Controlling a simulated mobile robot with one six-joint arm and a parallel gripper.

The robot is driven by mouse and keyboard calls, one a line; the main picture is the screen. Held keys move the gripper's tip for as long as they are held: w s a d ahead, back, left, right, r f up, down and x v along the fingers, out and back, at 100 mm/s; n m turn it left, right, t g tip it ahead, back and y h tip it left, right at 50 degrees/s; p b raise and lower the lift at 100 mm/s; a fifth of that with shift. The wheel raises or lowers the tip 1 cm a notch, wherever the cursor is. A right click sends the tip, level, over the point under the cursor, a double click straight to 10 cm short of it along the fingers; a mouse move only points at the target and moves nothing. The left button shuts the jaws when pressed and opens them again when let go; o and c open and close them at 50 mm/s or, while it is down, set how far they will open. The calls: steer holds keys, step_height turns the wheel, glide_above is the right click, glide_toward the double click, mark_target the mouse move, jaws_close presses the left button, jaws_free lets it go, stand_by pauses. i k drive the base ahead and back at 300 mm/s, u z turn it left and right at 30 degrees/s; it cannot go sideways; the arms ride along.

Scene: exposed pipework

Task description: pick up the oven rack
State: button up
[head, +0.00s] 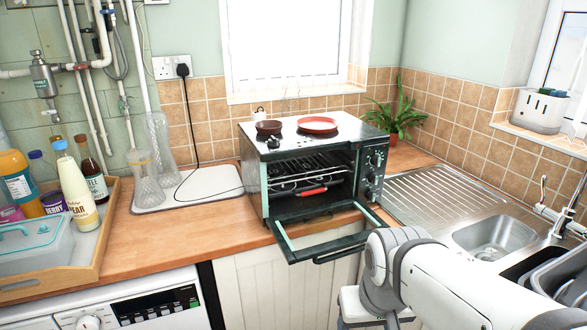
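The oven rack (300,170) is a set of thin metal wires inside a small countertop oven (262,180). The oven's glass door (325,240) is folded down and open, reaching out past the worktop's front edge. A red-handled piece (312,191) lies low inside the oven, below the upper wires. The dark interior makes it hard to tell how the wires and this piece join. My arm shows at the lower right, in front of the worktop and to the right of the open door. My gripper's fingers cannot be seen.
A red plate (317,125) and a dark bowl (269,127) sit on the oven top. A sink (490,236) is to the right. A wooden tray of bottles (92,262) and glass vases (147,180) are to the left. Worktop (170,240) left of the oven is clear.

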mark_target(303, 179)
steer(key=u, duration=0.85)
steer(key=k, duration=0.55)
steer(key=z, duration=0.3)
steer(key=i, duration=1.5)
